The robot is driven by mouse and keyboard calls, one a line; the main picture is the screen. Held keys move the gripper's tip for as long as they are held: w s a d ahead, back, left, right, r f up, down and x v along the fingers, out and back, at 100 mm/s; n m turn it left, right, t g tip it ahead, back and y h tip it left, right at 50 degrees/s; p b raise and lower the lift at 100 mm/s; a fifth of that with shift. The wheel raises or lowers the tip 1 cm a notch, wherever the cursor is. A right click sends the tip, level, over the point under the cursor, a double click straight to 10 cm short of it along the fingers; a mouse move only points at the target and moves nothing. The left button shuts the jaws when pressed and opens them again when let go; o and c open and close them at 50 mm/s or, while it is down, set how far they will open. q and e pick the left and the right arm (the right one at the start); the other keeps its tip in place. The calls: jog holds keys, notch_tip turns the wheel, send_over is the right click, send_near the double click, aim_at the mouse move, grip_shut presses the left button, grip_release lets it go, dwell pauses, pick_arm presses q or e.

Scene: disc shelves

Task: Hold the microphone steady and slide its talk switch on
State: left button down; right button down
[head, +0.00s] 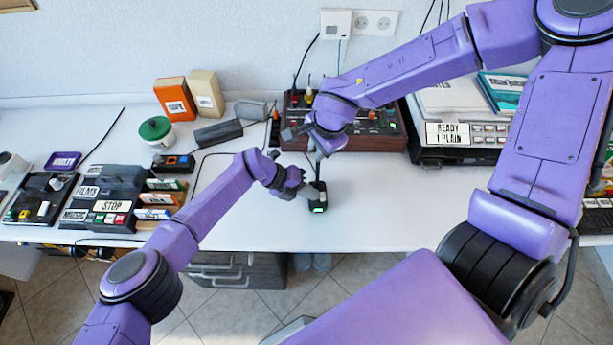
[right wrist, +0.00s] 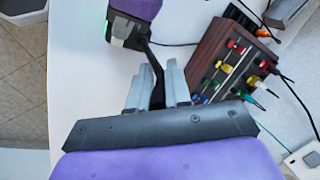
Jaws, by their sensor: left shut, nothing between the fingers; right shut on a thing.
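The microphone has a dark base (head: 319,199) with a green lit patch on its front, standing on the white table (head: 400,205). Its thin dark stem (right wrist: 154,62) rises between the fingers of my right gripper (right wrist: 158,92), which is shut on it. In the head view my right gripper (head: 318,150) is above the base and its fingers are partly hidden by the arm. My left gripper (head: 310,191) is shut with nothing in it, its tips at the left side of the base, seemingly touching it. The talk switch is hidden by the left gripper.
A brown mixer box (head: 385,143) with coloured knobs stands behind the microphone. A device with a READY label (head: 448,134) is to the right. A STOP button unit (head: 105,200) and small boxes are to the left. The table's front edge is close to the base.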

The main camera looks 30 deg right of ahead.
pick_arm(q)
jog(key=shift+w+a, duration=0.15)
jog(key=shift+a, duration=0.2)
jog(key=w+a, duration=0.2)
jog(key=a, duration=0.1)
jog(key=v, duration=0.9)
jog(key=shift+a+r, duration=0.25)
jog(key=shift+r, duration=0.1)
pick_arm(e)
jog(key=c, duration=1)
grip_release()
